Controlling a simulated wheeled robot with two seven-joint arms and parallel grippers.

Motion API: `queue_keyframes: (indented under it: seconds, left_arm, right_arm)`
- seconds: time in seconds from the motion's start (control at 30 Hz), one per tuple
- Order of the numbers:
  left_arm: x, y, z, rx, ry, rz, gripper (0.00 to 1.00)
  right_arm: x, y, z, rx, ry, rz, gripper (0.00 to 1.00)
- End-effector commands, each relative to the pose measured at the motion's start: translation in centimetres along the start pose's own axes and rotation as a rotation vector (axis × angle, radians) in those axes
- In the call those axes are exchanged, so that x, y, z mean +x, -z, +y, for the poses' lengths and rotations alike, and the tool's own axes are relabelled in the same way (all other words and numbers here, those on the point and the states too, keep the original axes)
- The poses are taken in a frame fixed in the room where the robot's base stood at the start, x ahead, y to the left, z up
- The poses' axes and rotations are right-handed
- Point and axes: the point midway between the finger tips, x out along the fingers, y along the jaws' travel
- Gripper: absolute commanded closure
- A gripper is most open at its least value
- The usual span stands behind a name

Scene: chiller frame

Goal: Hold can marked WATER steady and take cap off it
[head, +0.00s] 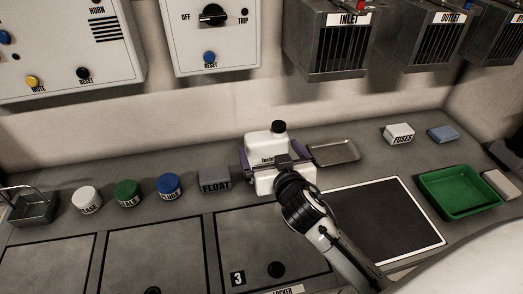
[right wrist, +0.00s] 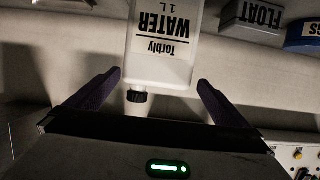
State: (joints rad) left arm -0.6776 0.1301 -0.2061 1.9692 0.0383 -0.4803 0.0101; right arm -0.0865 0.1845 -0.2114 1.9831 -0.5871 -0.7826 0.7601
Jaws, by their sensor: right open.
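The white can (head: 270,147), marked WATER in the right wrist view (right wrist: 165,45), stands upright on the grey counter. Its black cap (head: 278,127) is on the neck at one side of its top; the cap also shows in the right wrist view (right wrist: 137,96). My right gripper (head: 276,163) is in front of the can, with its purple fingers open and spread to either side. In the right wrist view my right gripper (right wrist: 160,80) has the cap between its fingers, touching neither. The gripper and wrist hide part of the can's front. My left gripper is not in view.
A grey FLOAT block (head: 214,181) and blue (head: 170,185), green (head: 127,193) and white (head: 87,200) round containers stand left. A metal tray (head: 335,152) lies right of the can, near a black mat (head: 385,222). A green tray (head: 425,198) and FUSES box (head: 399,132) are farther right.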

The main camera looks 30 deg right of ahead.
Motion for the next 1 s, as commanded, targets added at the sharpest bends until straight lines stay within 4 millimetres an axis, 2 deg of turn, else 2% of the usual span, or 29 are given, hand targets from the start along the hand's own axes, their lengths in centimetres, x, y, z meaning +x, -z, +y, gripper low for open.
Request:
queue_keyframes:
  seconds: [0.1,0.2,0.43,0.7,1.0]
  left_arm:
    - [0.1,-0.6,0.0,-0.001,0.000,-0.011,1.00]
    - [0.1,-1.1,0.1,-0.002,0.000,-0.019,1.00]
    - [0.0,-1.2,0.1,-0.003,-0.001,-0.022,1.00]
    - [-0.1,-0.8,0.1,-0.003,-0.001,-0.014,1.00]
    - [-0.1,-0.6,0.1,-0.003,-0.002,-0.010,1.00]
  right_arm:
    - [2.3,0.1,0.1,-0.003,-0.001,0.002,0.00]
    - [3.7,0.1,0.1,-0.003,-0.002,0.001,0.00]
    - [5.4,0.3,0.1,-0.002,0.000,0.001,0.00]
    - [9.2,0.7,0.3,-0.002,0.000,0.000,0.00]
    - [9.8,0.7,0.3,-0.001,0.000,-0.001,0.00]
